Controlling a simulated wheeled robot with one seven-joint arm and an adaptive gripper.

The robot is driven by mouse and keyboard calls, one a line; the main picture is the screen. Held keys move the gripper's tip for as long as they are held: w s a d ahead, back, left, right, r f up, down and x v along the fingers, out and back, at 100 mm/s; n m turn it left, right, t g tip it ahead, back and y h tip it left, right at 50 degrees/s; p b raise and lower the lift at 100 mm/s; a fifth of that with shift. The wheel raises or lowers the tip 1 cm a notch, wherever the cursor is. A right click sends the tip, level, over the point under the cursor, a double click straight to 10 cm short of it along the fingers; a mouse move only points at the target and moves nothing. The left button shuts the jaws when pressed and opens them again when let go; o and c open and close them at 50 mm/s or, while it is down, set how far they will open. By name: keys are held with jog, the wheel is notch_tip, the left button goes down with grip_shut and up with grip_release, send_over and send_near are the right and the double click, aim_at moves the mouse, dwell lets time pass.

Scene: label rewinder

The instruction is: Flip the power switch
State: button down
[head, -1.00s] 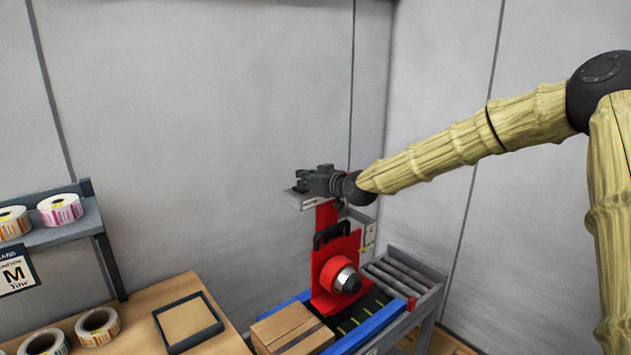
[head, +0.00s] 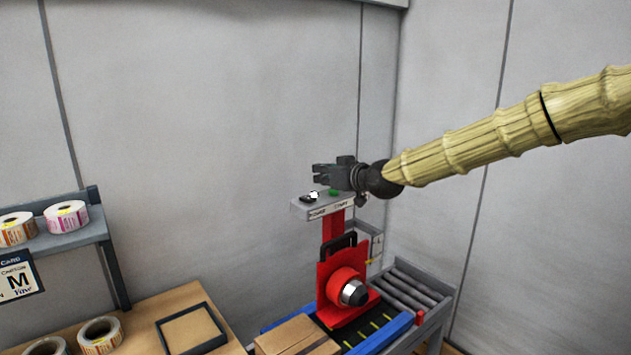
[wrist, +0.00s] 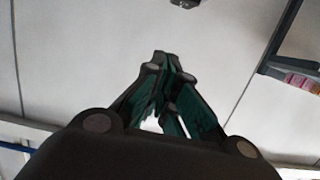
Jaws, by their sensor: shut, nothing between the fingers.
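The power switch (head: 309,197) is a small black and white rocker on the left part of a grey control panel (head: 334,209). The word POWER is printed on the panel's front edge below it. A green button (head: 334,192) sits to its right, above a second label. My gripper (head: 318,174) is shut and empty. It is above the panel, pointing left, apart from the switch. In the wrist view my closed fingers (wrist: 166,68) show against the pale wall. I cannot make out the switch there.
The panel stands on a red post above a red rewinder (head: 347,285) with a dark hub. A cardboard box (head: 298,338) and roller conveyor (head: 415,291) are beside it. A shelf with label rolls (head: 66,216) is at left. The space left of the panel is clear.

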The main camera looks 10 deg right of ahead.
jog(key=shift+r+b+v, duration=0.2)
jog(key=shift+b+v, duration=0.25)
jog(key=shift+v, duration=0.7)
jog(key=shift+r+b+v, duration=0.15)
jog(key=shift+b+v, duration=0.25)
jog(key=shift+v, duration=0.75)
